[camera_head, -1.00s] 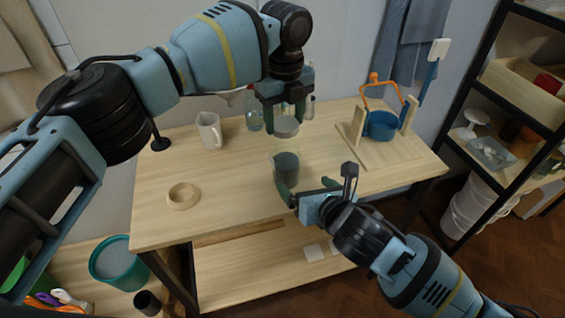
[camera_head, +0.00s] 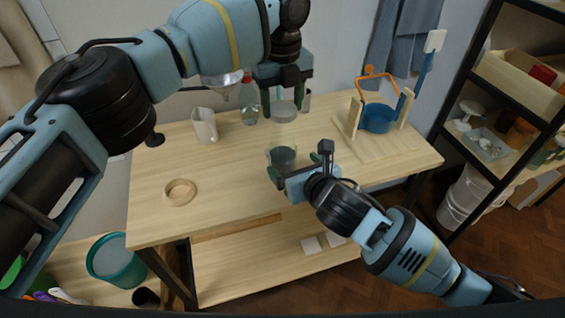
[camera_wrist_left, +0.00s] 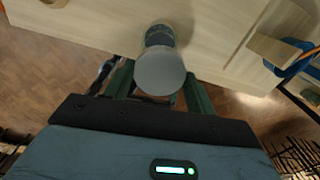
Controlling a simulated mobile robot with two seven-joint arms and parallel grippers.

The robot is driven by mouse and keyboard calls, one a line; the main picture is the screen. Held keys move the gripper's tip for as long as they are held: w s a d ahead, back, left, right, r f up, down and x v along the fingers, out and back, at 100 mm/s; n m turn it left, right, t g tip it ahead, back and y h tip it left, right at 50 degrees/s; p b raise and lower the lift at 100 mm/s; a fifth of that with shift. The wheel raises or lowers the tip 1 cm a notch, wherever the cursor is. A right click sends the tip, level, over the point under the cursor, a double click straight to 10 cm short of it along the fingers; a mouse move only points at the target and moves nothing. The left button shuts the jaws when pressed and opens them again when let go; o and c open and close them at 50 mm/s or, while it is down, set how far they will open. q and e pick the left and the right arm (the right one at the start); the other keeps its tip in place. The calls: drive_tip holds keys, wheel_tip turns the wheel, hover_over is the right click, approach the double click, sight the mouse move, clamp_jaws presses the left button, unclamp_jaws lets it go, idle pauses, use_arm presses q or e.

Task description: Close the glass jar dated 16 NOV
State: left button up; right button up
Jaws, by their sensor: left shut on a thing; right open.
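My left gripper (camera_head: 284,104) is shut on a round grey glass lid (camera_head: 285,112), held above the table. A glass jar (camera_head: 283,158) with dark contents stands on the table below it, with a visible gap between lid and jar. The lid (camera_wrist_left: 161,73) also shows in the left wrist view between the green fingers, with the jar (camera_wrist_left: 158,36) partly hidden behind it. My right gripper (camera_head: 284,176) is open at the near side of the jar. I cannot tell whether its fingers straddle or touch the jar. No date is readable.
A pale mug (camera_head: 205,126) and another glass vessel (camera_head: 250,115) stand behind on the table. A wooden stand with a blue bucket (camera_head: 378,118) is at right.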

sight(282, 154)
drive_tip(key=x, duration=0.8)
drive_tip(key=shift+w+r, duration=0.1)
drive_tip(key=c, duration=1.5)
use_arm(q)
drive_tip(key=shift+f, duration=2.5)
use_arm(e)
drive_tip(key=shift+o, duration=0.2)
use_arm(q)
drive_tip(key=shift+f, duration=0.1)
drive_tip(key=shift+f, duration=0.8)
drive_tip(key=shift+f, duration=0.6)
